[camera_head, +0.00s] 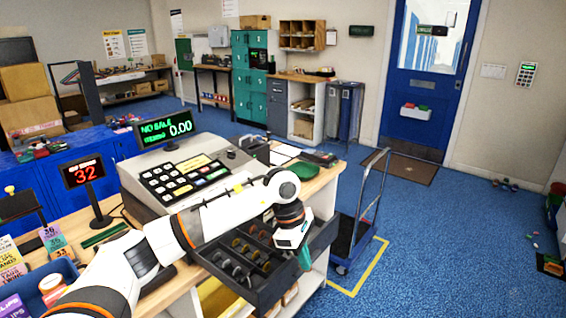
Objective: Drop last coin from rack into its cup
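The open till drawer (262,297) sticks out below the cash register, with several round cups (240,262) in its left part. Some cups show brownish or grey contents, too small to tell apart. My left gripper (304,258) points down over the right part of the drawer. Its fingers are small and seen from the side, so I cannot tell whether they hold a coin. I cannot make out the coin rack or a single loose coin. My arm hides part of the counter and drawer. My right gripper is out of view.
The cash register (180,178) stands on the wooden counter (322,182), its display reading 0.00. A small display (83,173) reads 32. A green dish (305,167) lies behind my gripper. A cart (350,232) stands right of the counter, with open blue floor beyond.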

